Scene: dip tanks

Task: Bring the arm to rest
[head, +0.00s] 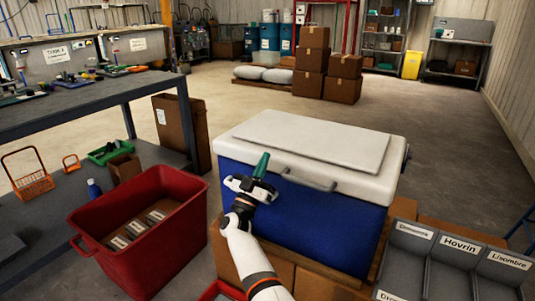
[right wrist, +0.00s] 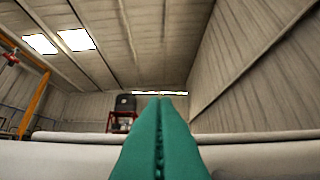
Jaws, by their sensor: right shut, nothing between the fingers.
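My right arm (head: 245,258) is white with dark joints and comes up from the bottom of the head view. Its gripper (head: 262,160) has green fingers that are shut and empty. They show in front of the blue cooler box (head: 310,211) with its white lid (head: 315,141); I cannot tell whether they touch it. In the right wrist view the two green fingers (right wrist: 160,135) lie together, pointing toward the far wall and ceiling. My left gripper is not in view.
A red bin (head: 150,255) with labelled boxes stands left of my right arm. A grey labelled divided tray (head: 450,265) is at the lower right. A workbench (head: 70,105) is on the left. Stacked cartons (head: 312,60) stand behind.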

